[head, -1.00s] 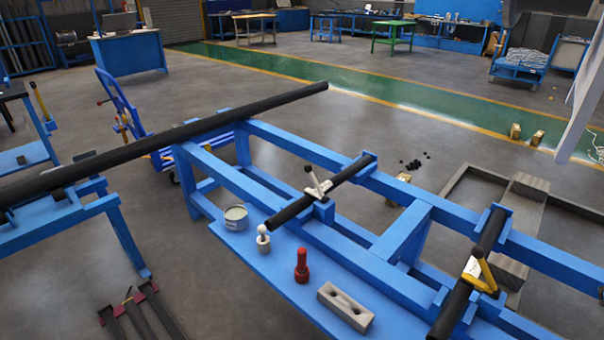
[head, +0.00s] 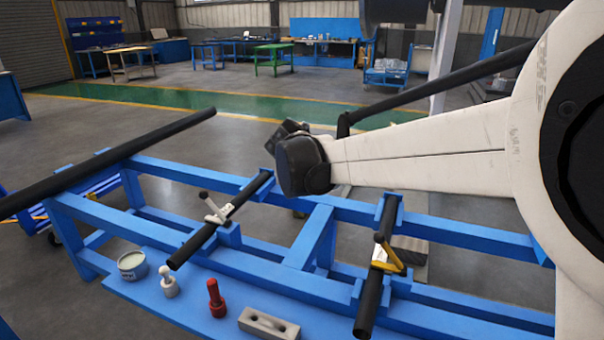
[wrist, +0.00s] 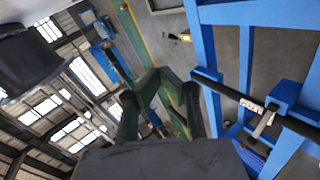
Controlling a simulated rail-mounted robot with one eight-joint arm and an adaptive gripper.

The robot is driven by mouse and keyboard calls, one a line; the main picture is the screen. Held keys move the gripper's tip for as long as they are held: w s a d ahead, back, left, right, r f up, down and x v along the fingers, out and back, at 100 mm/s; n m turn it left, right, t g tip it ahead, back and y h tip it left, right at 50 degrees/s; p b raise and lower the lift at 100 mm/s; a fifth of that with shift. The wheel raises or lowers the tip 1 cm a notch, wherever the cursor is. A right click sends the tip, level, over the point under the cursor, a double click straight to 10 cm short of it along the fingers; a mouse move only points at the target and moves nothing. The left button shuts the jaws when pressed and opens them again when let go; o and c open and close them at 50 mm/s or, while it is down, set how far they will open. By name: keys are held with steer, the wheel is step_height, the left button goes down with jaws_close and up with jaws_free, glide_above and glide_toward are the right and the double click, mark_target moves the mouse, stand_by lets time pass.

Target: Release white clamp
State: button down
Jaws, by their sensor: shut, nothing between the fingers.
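The white clamp (head: 214,208) sits on a dark bar across the blue frame, left of centre in the head view. Its dark-tipped lever is tilted up. The white clamp also shows at the right of the wrist view (wrist: 262,115). My gripper (wrist: 158,76) shows in the wrist view with its fingers closed together and empty, apart from the clamp. In the head view my arm reaches in from the right above the frame, and the fingers cannot be made out clearly there.
A yellow clamp (head: 387,257) sits on a second dark bar (head: 370,300) to the right. A tin (head: 132,265), a white-topped piece (head: 168,282), a red piece (head: 216,298) and a grey block (head: 268,324) stand on the frame's front shelf. A long dark pipe (head: 110,160) lies at the left.

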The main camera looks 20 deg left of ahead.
steer(key=a+f+n+t+y, duration=0.1)
steer(key=a+f+n, duration=0.35)
steer(key=a, duration=1.05)
steer(key=n+t+y+b, duration=0.2)
steer(key=n+y, duration=0.1)
steer(key=n, duration=0.1)
glide_above(215, 210)
steer(key=s, duration=0.6)
step_height(215, 210, down, 12)
steer(key=s+a+f+n+y, duration=0.1)
steer(key=s+a+f+n, duration=0.1)
steer(key=s+a+f, duration=0.2)
steer(key=a+f, duration=0.1)
steer(key=a, duration=0.1)
steer(key=shift+s+a+b, duration=0.3)
steer(key=shift+s+a, duration=0.05)
steer(key=shift+a, duration=0.05)
steer(key=shift+n, duration=0.25)
steer(key=b+x, duration=0.2)
steer(key=x, duration=0.8)
steer(key=shift+w+d+r+b, duration=0.1)
steer(key=shift+d+r+b, duration=0.3)
steer(key=shift+d, duration=0.45)
steer(key=shift+d+r+b, duration=0.2)
steer(key=shift+d+r, duration=0.35)
steer(key=shift+d, duration=0.3)
